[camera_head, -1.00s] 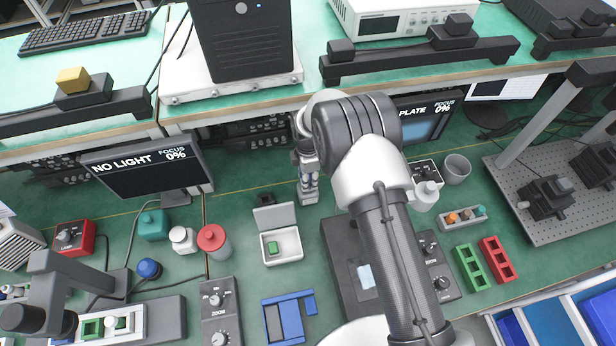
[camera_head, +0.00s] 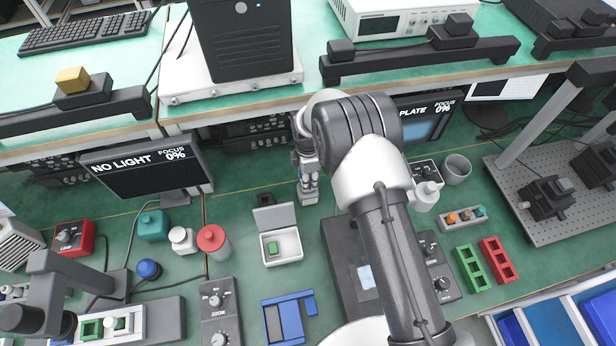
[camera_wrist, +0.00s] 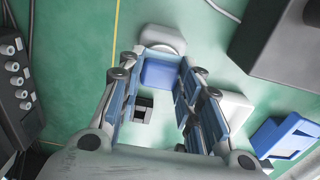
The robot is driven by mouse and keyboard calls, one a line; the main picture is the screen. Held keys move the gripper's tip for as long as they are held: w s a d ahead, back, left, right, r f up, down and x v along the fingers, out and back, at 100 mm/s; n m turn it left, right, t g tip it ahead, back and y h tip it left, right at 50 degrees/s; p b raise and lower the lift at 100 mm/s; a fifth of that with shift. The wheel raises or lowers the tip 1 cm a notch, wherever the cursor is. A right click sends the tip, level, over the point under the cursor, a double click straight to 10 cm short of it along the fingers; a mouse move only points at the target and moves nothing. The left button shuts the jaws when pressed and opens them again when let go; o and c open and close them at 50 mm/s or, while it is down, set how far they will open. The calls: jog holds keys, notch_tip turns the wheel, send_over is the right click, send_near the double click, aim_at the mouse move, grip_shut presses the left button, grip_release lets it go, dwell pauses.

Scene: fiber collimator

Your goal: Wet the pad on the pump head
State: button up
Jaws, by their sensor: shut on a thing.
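My gripper (camera_head: 309,188) hangs fingers-down over the back middle of the green bench, behind the white case. In the wrist view my gripper (camera_wrist: 158,85) is shut on a blue block (camera_wrist: 158,72) with a pale grey rounded end (camera_wrist: 163,38). I cannot tell whether this is the pad's holder, and no pad face shows. A white bottle (camera_head: 425,197) with a small top, seemingly the pump bottle, stands to the right of my gripper and apart from it. My arm passes in front of part of the bench near it.
An open white case (camera_head: 283,250) with a green piece in it lies in front of my gripper. A small black block (camera_head: 266,199) is to its left. A grey cup (camera_head: 457,169) stands right of the bottle. A dark box (camera_head: 340,262) and a blue frame (camera_head: 289,318) are nearer.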

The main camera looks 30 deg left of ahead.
jog(key=shift+r+p, duration=1.45)
jog(key=shift+r, duration=2)
